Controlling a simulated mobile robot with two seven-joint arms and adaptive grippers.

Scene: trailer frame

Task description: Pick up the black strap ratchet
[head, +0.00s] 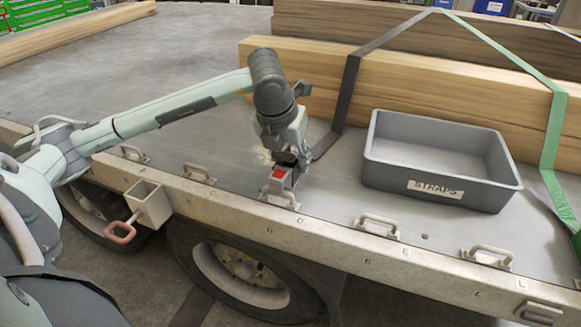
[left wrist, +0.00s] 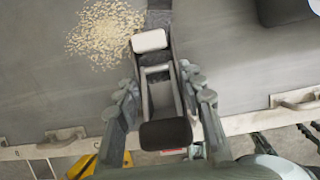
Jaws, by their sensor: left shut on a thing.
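The black strap ratchet (head: 279,183), with a small red patch on it, is at the near edge of the trailer bed, beside a metal tie-down loop. A black strap (head: 345,105) comes down over the timber towards it. My left gripper (head: 290,160) reaches down over the ratchet from above. In the left wrist view, the ratchet (left wrist: 158,85) shows a pale end and a dark end, and the two fingers of my gripper (left wrist: 160,105) are shut on its sides. Whether it is clear of the bed cannot be told. My right gripper is not in view.
A grey bin labelled STRAPS (head: 440,189) stands on the bed to the right. Timber beams (head: 420,80) lie behind it. A green strap (head: 553,140) runs down at the right. Tie-down loops (head: 378,226) line the edge. Sawdust (left wrist: 105,32) lies on the bed.

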